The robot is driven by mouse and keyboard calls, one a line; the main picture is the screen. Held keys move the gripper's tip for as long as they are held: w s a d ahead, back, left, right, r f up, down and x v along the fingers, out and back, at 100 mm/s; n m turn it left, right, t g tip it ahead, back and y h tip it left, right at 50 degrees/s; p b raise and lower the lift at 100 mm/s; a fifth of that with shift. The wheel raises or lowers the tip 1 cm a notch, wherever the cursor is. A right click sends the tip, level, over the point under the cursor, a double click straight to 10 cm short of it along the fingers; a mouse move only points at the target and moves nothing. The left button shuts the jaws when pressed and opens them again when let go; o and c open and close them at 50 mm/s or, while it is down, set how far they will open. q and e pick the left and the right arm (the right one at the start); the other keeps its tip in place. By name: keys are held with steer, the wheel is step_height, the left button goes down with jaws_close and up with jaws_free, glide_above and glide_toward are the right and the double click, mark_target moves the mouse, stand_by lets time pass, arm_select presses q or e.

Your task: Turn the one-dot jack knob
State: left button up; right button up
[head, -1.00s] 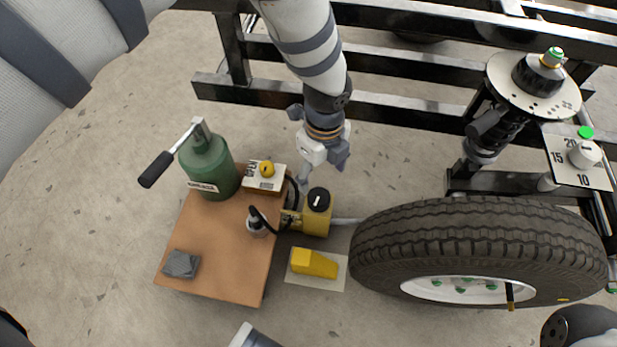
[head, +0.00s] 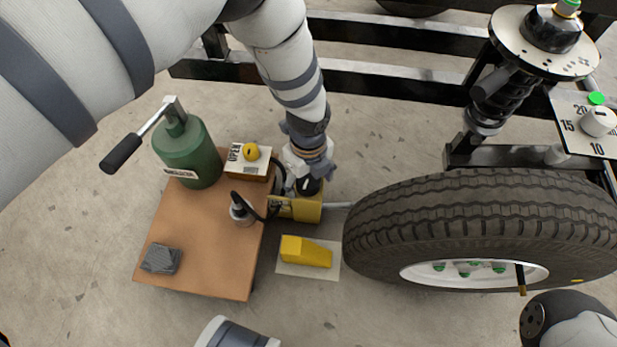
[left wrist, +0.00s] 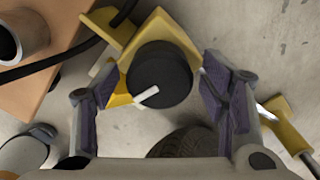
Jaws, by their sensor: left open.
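The jack (head: 308,210) is a yellow block on the floor beside the wooden board. Its round black knob (left wrist: 162,72) has a white pointer line, which aims to the lower left in the left wrist view. I cannot make out any dots on it. My left gripper (head: 308,178) is over the jack from above and partly hides the knob in the head view. In the left wrist view the open fingers of the gripper (left wrist: 158,103) stand on either side of the knob, with a visible gap on each side. My right gripper is not in view.
The brown board (head: 200,265) bears a green pump (head: 190,155) with a lever, a box with a yellow knob (head: 251,152), and a grey block (head: 161,259). A yellow wedge (head: 305,252) lies in front of the jack. A large tyre (head: 480,220) stands right of it.

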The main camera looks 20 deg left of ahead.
arm_select(q)
steer(key=c, duration=1.1)
steer(key=shift+c, duration=0.2)
steer(key=shift+n, duration=0.3)
